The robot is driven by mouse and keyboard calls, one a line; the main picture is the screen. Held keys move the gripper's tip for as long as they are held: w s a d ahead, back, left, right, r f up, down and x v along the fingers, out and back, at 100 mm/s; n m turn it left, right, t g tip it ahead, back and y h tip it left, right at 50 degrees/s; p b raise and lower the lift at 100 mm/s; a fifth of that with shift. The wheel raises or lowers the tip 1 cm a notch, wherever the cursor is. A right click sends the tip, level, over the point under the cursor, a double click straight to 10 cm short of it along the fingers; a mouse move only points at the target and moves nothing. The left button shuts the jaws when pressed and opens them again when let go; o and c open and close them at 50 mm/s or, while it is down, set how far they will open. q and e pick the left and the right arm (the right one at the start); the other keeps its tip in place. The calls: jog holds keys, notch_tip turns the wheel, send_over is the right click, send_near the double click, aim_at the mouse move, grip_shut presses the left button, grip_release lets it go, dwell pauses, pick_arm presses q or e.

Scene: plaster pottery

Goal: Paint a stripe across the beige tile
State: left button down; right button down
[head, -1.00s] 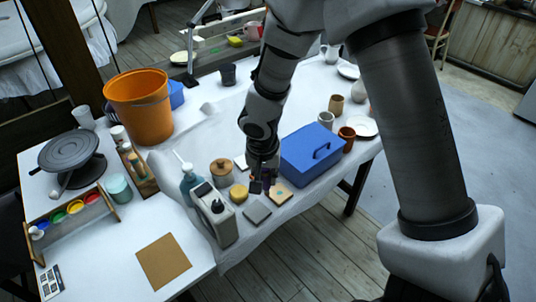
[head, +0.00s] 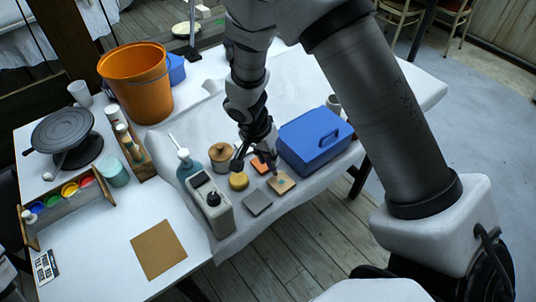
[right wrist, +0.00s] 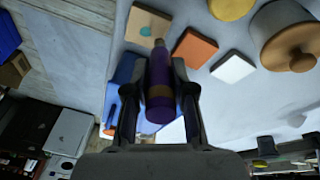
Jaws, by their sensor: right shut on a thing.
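The beige tile (head: 281,184) lies flat near the table's front edge. A small teal mark shows on it in the right wrist view (right wrist: 134,22). My right gripper (head: 257,160) is just behind and left of the tile in the head view. In the right wrist view it is shut on a purple-handled tool (right wrist: 161,105) with a brown band, seemingly a brush. The tool's narrow tip appears close to the tile's edge in that view; I cannot tell whether it touches. My left gripper is not in view.
An orange tile (right wrist: 194,48), a white tile (right wrist: 233,67) and a grey tile (head: 257,203) lie nearby. A yellow disc (head: 239,181) and wooden-lidded jar (head: 220,153) stand left; a blue box (head: 315,142) stands right.

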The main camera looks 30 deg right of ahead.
jog(key=shift+w+f, duration=0.15)
jog(key=shift+b, duration=0.35)
jog(key=shift+f+b, duration=0.4)
jog(key=shift+b, duration=0.25)
dwell(0.7)
jog(key=shift+s+d+b, duration=0.15)
jog(key=shift+s+b, duration=0.75)
jog(key=shift+s, duration=0.3)
jog(key=shift+s+d+b, duration=0.15)
jog(key=shift+s+b, duration=0.75)
jog(key=shift+s, duration=0.3)
